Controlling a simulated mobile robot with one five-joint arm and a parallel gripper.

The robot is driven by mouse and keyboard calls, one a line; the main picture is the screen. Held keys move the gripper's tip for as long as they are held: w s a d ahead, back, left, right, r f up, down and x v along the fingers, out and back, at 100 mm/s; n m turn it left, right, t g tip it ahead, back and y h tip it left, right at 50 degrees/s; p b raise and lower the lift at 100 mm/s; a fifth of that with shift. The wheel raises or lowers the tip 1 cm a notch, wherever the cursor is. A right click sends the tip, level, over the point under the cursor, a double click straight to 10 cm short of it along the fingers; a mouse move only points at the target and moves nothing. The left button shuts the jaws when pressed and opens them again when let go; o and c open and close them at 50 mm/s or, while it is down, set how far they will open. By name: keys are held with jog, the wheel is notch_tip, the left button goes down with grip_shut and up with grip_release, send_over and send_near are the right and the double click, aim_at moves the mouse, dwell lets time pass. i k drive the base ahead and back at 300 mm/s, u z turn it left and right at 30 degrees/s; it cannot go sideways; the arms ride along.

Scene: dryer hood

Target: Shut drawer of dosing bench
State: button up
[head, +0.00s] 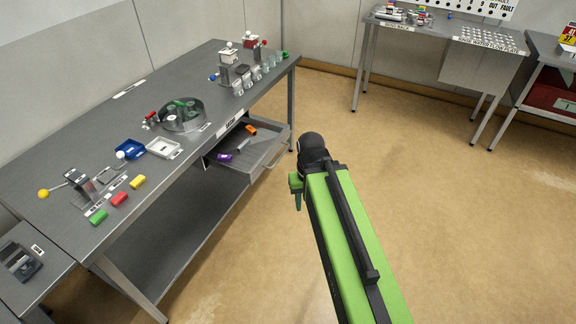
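The dosing bench (95,165) is a long grey metal table on the left side of the head view. Its drawer (269,146) stands pulled out from the bench's front, near the middle of its length. Inside the drawer lie a purple item (224,156) and an orange-ended tool (251,129). My green arm reaches up from the bottom of the view, to the right of the drawer. My gripper (297,190) is at the arm's far end, apart from the drawer front. Its fingers are mostly hidden behind the arm, so their opening does not show.
Blocks, trays (163,148), a round clear dish (182,117) and several small jars stand on the bench top. A lower shelf (190,225) spans beneath it. The tan floor (470,220) right of my arm is clear. Another bench (445,32) stands at the back.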

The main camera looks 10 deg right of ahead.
aim_at(248, 164)
jog(key=u, duration=0.25)
jog(key=i, duration=0.75)
jog(key=u, duration=2.1)
jog(key=k, duration=0.8)
jog(key=z, duration=1.1)
jog(key=i, duration=0.5)
jog(key=u, duration=0.1)
